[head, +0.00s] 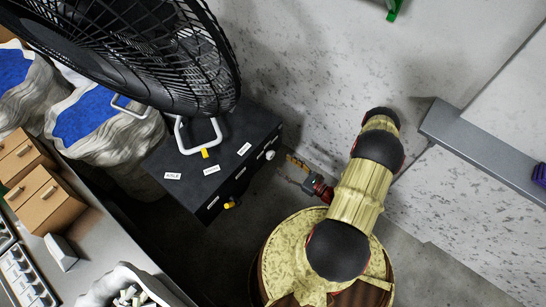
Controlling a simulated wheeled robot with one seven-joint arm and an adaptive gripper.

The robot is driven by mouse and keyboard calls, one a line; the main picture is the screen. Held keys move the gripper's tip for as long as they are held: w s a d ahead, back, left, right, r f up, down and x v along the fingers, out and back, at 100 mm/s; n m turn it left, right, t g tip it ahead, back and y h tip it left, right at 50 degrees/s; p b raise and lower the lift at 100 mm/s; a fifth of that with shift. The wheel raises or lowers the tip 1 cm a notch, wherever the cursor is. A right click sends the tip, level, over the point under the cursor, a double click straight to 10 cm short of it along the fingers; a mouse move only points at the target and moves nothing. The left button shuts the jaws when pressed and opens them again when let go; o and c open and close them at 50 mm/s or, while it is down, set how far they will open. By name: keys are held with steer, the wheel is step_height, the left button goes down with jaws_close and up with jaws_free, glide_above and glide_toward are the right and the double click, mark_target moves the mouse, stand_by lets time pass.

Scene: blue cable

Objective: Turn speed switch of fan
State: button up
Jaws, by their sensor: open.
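A black caged fan (150,50) fills the upper left of the head view, with a white tubular stand (199,135) on top of a dark box (225,160). I cannot clearly make out the fan's speed switch. A small yellow piece (205,153) sits at the foot of the stand. A round white knob (270,155) and a yellow piece (232,203) stick out from the box's side. My gripper (294,168) is open and small in view, just right of the white knob, with a gap between them. Nothing shows between its fingers.
Sacks of blue material (88,115) stand left of the box. A counter (95,240) at lower left holds wooden drawer boxes (43,200). A grey ledge (480,150) juts from the right wall. The floor between box and arm is clear.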

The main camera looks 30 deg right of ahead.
mark_target(272, 156)
steer(key=shift+b+x, duration=0.85)
steer(key=shift+x, duration=2.65)
steer(key=c, duration=0.3)
steer(key=c, duration=0.8)
steer(key=shift+c, duration=0.4)
